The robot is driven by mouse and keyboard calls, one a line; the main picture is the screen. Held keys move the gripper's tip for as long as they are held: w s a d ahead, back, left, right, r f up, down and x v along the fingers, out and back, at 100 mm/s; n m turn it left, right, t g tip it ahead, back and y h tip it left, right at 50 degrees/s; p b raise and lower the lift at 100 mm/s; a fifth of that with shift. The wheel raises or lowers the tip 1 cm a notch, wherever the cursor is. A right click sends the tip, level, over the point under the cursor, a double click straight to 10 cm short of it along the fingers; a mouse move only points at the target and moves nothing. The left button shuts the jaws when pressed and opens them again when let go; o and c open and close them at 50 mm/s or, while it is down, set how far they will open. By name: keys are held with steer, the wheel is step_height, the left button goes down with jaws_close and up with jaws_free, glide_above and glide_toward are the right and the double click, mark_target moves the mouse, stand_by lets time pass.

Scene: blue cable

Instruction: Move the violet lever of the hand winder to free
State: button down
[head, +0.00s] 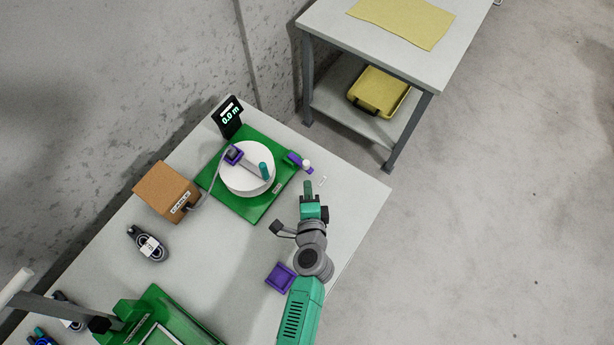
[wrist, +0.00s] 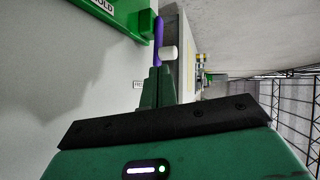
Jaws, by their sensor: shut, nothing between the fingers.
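The hand winder is a green base (head: 211,185) with a white round drum (head: 242,182) and a crank with a teal handle (head: 264,171). Its violet lever (head: 297,161) sticks out at the base's right corner and has a white knob (head: 307,164). In the wrist view the violet lever (wrist: 158,38) and white knob (wrist: 169,52) show just beyond my fingertips. My gripper (head: 308,186) is shut and empty, just below the lever in the head view. In the wrist view my gripper (wrist: 158,72) points at the lever; I cannot tell whether it touches the knob.
A black display (head: 229,118) reading 0.0 m stands behind the winder. A cardboard box (head: 165,190), a coiled cable (head: 148,245) and a violet tray (head: 280,277) are on the table. A second table (head: 384,55) stands beyond. The table's right part is clear.

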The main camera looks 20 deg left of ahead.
mark_target(308, 168)
steer(key=shift+w+a, duration=0.45)
steer(key=shift+w, duration=0.45)
steer(key=shift+w+a, duration=0.4)
steer(key=shift+w, duration=0.45)
steer(key=shift+w+d+f+b, duration=0.15)
steer(key=shift+w+b, duration=0.2)
steer(key=shift+w+d+f+b, duration=0.1)
steer(key=shift+w+b, duration=0.25)
steer(key=shift+s+r, duration=0.1)
steer(key=shift+s, duration=0.05)
steer(key=shift+s+a, duration=0.1)
steer(key=shift+a, duration=0.05)
